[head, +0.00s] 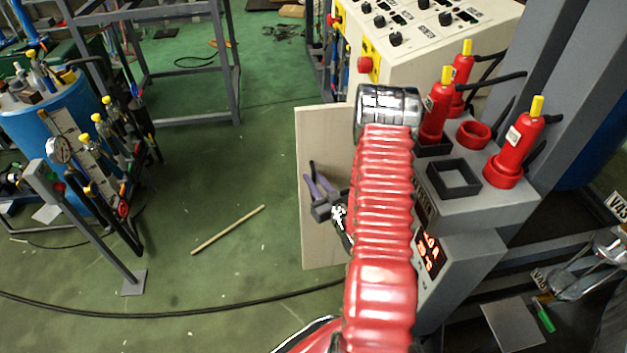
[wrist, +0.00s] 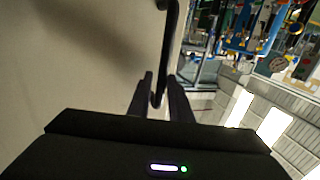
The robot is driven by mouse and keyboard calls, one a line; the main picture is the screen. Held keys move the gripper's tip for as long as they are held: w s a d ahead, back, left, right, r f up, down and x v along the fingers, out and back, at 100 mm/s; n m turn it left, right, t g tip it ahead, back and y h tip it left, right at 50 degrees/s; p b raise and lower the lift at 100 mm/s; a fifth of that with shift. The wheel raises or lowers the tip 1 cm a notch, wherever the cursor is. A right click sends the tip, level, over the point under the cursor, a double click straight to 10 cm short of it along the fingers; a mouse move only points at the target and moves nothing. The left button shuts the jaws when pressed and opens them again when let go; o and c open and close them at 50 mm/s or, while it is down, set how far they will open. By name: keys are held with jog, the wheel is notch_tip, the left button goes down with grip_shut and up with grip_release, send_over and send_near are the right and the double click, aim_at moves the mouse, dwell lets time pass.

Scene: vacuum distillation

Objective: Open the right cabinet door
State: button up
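A flat beige cabinet door (head: 312,240) stands upright left of my red arm in the head view. Its right edge is hidden by the arm, so I cannot see its hinge. The door fills the left of the wrist view (wrist: 70,60). Its dark bar handle (wrist: 168,40) runs down from the top of the wrist view. My gripper (wrist: 160,80) has its two dark fingers apart, one on each side of the handle's lower end, with small gaps visible. In the head view my gripper (head: 317,182) is in front of the door.
A grey bench (head: 480,220) with red yellow-capped bottles stands right of my arm, below a white control console (head: 420,40). A wooden stick (head: 228,229) and a black cable (head: 170,313) lie on the green floor. A blue drum (head: 50,130) stands left.

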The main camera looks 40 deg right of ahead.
aim_at(307, 147)
jog(key=shift+r, duration=0.15)
notch_tip(307, 147, up, 9)
jog(key=shift+w+d+f, duration=0.1)
jog(key=shift+w+f, duration=0.05)
jog(key=shift+f, duration=0.05)
jog(key=shift+r, duration=0.6)
jog(key=shift+f, duration=0.1)
jog(key=shift+c, duration=0.4)
